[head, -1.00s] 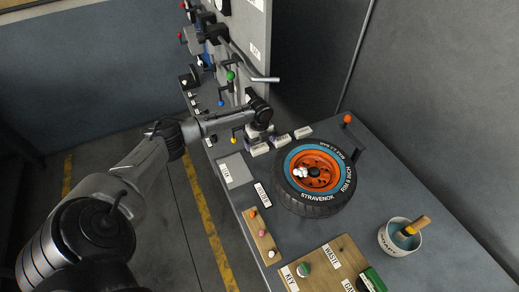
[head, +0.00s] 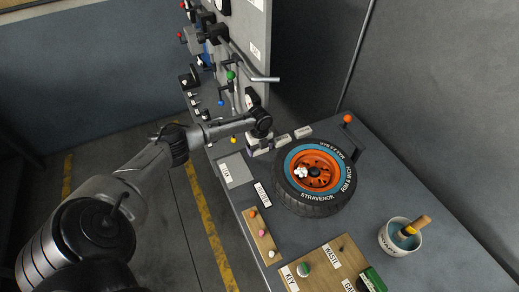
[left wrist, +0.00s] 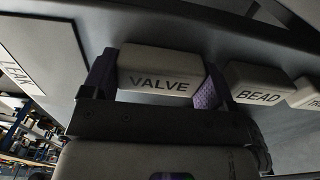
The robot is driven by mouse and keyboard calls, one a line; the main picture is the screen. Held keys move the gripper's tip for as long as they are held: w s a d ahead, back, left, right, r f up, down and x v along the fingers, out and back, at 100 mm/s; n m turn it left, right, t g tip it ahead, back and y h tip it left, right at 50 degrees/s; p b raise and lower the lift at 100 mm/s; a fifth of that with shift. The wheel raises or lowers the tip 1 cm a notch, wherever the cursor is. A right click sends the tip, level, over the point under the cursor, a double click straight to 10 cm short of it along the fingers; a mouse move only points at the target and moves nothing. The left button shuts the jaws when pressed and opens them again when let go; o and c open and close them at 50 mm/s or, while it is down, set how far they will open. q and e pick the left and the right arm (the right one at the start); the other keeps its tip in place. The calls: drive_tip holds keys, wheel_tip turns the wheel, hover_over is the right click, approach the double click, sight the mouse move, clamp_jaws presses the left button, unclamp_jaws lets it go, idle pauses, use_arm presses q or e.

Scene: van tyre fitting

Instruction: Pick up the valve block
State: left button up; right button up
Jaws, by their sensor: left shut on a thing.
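The valve block (left wrist: 160,72) is a pale block marked VALVE. In the left wrist view it sits between the two purple pads of my left gripper (left wrist: 158,82), which is shut on it. I cannot tell whether the block still touches the bench. My right gripper is in neither view.
The BEAD block (left wrist: 258,84) and another pale block (left wrist: 306,95) stand close beside it in a row. A tyre on an orange rim (head: 315,178) lies near them. A grey pad (head: 236,170), peg boards and a brush pot (head: 400,240) occupy the bench. A grey panel with levers rises behind.

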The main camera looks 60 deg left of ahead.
use_arm(q)
drive_tip(key=shift+c, duration=0.6)
drive_tip(key=shift+r, duration=0.15)
